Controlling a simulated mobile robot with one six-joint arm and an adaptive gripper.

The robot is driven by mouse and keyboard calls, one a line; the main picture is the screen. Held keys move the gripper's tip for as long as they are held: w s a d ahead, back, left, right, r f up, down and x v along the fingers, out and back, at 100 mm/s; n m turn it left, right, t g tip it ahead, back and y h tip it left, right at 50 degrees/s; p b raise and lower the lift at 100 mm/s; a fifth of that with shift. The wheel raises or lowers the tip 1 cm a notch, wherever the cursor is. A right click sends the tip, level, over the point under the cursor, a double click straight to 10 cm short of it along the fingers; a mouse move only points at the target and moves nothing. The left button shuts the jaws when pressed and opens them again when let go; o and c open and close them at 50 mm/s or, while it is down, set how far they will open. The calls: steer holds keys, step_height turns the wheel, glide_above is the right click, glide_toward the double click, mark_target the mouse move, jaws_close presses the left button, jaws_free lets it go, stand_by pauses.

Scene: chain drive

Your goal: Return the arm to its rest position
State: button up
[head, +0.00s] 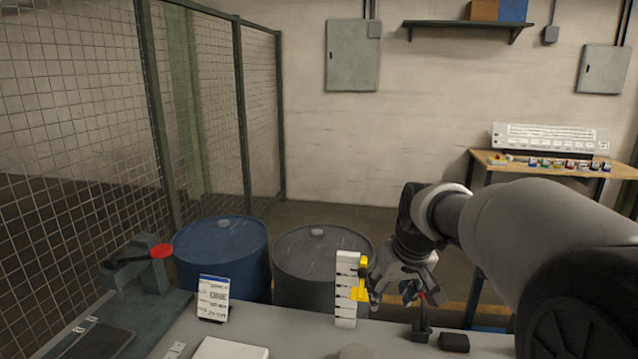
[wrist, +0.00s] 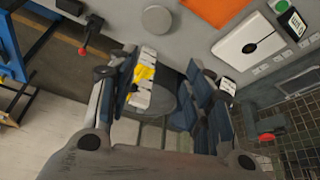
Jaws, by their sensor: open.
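My gripper (head: 405,287) hangs at the end of my bent arm above the back edge of the grey bench, just right of an upright white marked post (head: 346,290). A yellow piece (head: 361,281) sits on the post's right side, close to my gripper's fingers; I cannot tell whether they touch. In the wrist view my gripper (wrist: 165,82) has its fingers spread wide. The post (wrist: 147,78) and yellow piece (wrist: 142,74) appear in the gap between them, with nothing visibly held.
The grey bench (head: 185,335) carries a ONE card (head: 213,298), a white box (head: 230,348), a red-knobbed lever (head: 160,252) and a small red-tipped lever (head: 421,322). Blue (head: 222,250) and grey (head: 318,262) drums stand behind. A wooden table (head: 555,169) stands back right.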

steer(key=s+f+b, duration=0.3)
steer(key=s+f, duration=0.1)
steer(key=s, duration=1.1)
steer(key=s+f+m+b, duration=0.1)
steer(key=s+f+b, duration=0.3)
steer(key=s, duration=1.2)
steer(key=shift+f+m+h, duration=0.3)
steer(key=shift+f, duration=0.1)
